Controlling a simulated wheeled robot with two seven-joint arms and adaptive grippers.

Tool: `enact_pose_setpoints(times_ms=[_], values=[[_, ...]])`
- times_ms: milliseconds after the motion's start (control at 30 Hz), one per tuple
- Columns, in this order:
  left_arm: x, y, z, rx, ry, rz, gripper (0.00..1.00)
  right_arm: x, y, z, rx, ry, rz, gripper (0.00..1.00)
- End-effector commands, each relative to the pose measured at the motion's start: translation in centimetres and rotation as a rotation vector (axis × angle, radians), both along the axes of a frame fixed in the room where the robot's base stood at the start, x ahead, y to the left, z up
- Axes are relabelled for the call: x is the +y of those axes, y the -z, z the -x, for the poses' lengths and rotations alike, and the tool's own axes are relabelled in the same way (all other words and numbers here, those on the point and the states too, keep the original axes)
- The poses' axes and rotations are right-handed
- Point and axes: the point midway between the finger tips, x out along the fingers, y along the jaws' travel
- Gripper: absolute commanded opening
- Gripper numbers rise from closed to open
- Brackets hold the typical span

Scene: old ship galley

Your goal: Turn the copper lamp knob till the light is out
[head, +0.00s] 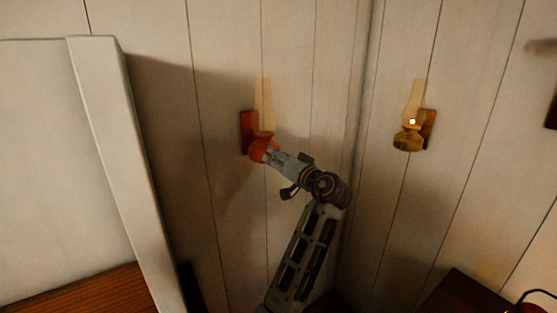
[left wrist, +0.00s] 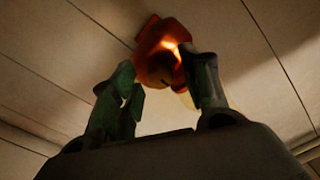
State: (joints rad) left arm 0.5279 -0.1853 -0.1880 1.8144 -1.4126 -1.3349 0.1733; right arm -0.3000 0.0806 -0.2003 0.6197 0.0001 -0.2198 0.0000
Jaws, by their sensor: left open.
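The copper lamp (head: 258,151) hangs on the wall left of the corner, in front of a red backboard (head: 248,128). Its pale glass chimney (head: 264,103) shows no clear flame in the head view. My left gripper (head: 273,155) is at the lamp's body, coming from the lower right. In the left wrist view my open left gripper (left wrist: 156,63) has one finger on each side of the orange-red lamp (left wrist: 160,38), which has a bright glint. I cannot make out the knob or tell whether the fingers touch anything. My right gripper is not in view.
A brass lamp (head: 408,139) with a bright point of light hangs on the wall to the right. A pale upright panel (head: 120,170) stands at the left, above brown wood (head: 85,292). A dark wooden surface (head: 462,295) is at the lower right.

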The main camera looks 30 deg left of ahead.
Motion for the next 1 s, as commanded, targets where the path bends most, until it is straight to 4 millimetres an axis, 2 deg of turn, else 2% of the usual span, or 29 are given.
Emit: enact_pose_setpoints(times_ms=[167,367,1000], values=[[0.0,-0.3,0.0,-0.001,0.0,0.001,0.46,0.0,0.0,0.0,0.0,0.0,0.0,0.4],[0.0,-1.6,0.0,-0.002,0.0,0.001,0.46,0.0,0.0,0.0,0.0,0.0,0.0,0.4],[0.0,-8.7,0.0,-0.002,0.001,0.0,0.46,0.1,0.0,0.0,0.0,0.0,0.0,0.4]])
